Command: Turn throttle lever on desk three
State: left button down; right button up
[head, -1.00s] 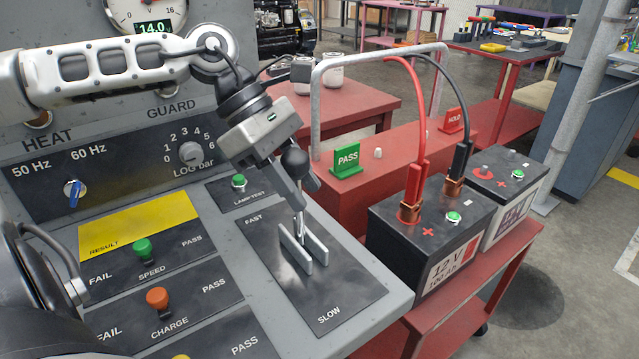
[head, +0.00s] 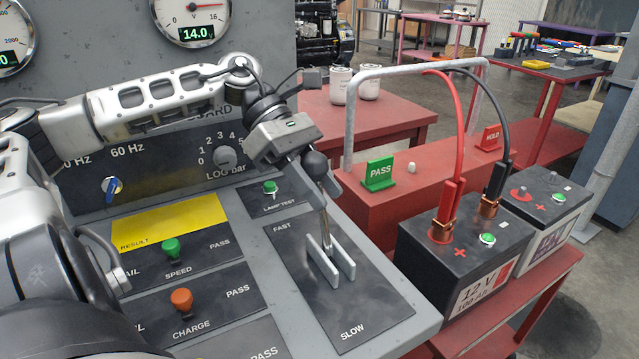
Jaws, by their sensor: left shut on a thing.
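The throttle lever (head: 325,222) is a thin metal rod with a dark ball knob (head: 315,163). It rises from a slot between two pale guide plates (head: 331,267) on a dark panel marked FAST at the far end and SLOW at the near end. The lever leans toward the FAST end. My left gripper (head: 318,172) reaches down from the upper left and is shut on the lever at its knob. The fingers are partly hidden by the knob. My right gripper is not in view.
The desk (head: 265,235) carries a green SPEED knob (head: 171,249), an orange CHARGE knob (head: 181,299) and a green lamp-test button (head: 270,187). To the right, a battery (head: 465,262) with red and black cables stands on a red cart beside a grey hoop rail (head: 350,120).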

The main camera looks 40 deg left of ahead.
pick_arm(q)
jog(key=c, duration=1.1)
grip_release()
jog(key=shift+a, duration=0.1)
jog(key=shift+r, duration=0.1)
jog(key=b+v, duration=0.1)
jog(key=v, duration=0.6)
jog(key=shift+s+a+r, duration=0.1)
jog(key=shift+a, duration=0.05)
